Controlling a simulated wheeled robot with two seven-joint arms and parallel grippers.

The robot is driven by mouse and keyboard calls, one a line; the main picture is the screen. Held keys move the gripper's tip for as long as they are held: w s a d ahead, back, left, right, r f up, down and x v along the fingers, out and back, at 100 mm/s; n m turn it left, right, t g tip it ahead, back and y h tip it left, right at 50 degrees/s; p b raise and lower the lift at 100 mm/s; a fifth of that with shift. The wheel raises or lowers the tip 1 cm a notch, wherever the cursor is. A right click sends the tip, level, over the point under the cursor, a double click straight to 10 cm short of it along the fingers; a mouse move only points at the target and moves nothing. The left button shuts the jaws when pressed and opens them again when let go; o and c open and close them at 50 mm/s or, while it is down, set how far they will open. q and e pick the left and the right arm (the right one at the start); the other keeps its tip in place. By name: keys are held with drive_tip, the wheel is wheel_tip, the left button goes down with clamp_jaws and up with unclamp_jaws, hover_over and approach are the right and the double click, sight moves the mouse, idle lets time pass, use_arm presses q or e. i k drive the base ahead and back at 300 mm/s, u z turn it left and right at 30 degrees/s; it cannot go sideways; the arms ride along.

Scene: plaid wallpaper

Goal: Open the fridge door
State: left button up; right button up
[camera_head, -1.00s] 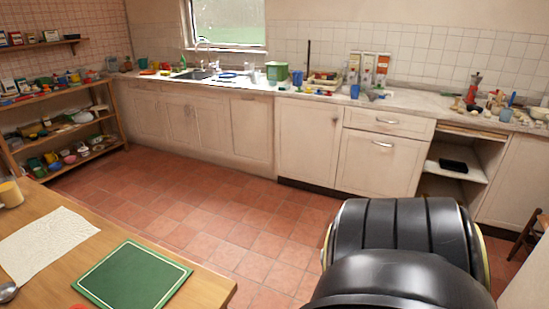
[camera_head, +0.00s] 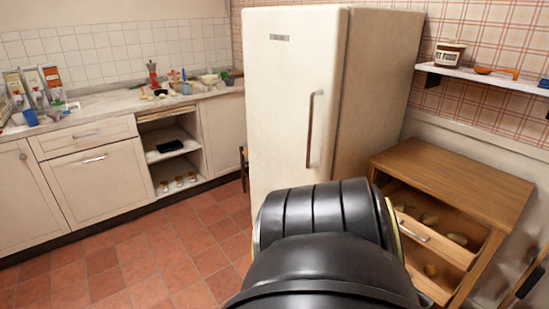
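The cream fridge (camera_head: 285,110) stands upright right of centre in the head view. Its door faces me and looks closed. A vertical metal handle (camera_head: 314,128) is on the right side of the door. The black rounded part at the bottom centre is my own arm, and it covers the lower part of the fridge. Neither of my grippers is in view.
A wooden cabinet (camera_head: 455,180) with an open drawer (camera_head: 430,235) stands right of the fridge. Counter cupboards (camera_head: 95,180) run along the left. The tiled floor (camera_head: 150,270) at front left is clear.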

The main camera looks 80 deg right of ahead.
sight(294, 56)
drive_tip(key=z, duration=2.95)
drive_tip(key=k, duration=0.4)
drive_tip(key=u, duration=0.7)
drive_tip(key=i, duration=1.3)
drive_tip(key=u, duration=0.05)
